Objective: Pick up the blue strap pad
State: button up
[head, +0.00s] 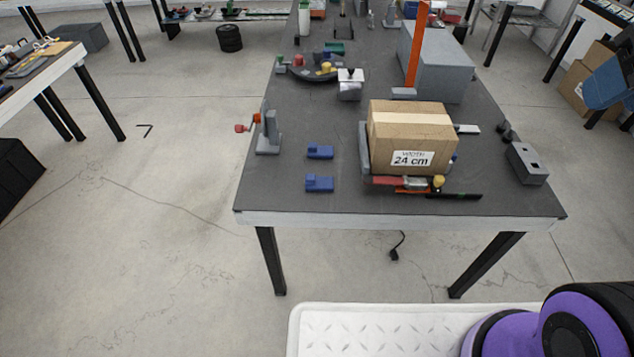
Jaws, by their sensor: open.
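Two similar small blue blocks lie on the dark table top (300,203), left of the cardboard box. The far blue block (320,152) and the near blue block (319,184) are apart, one behind the other. Either could be the blue strap pad; I cannot tell which. Both look free on top. My gripper is not in the head view; only a purple and black part of my arm shows at the bottom right.
A cardboard box (411,138) marked 24 cm stands right of the blue blocks, with tools at its front. A grey stand (268,134) is to their left. A grey block (527,164) sits at the table's right edge. Bare table lies in front of the blue blocks.

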aim_at(313, 182)
jog(key=i+j, duration=0.25)
jog(key=i, duration=0.2)
jog(key=u, duration=1.65)
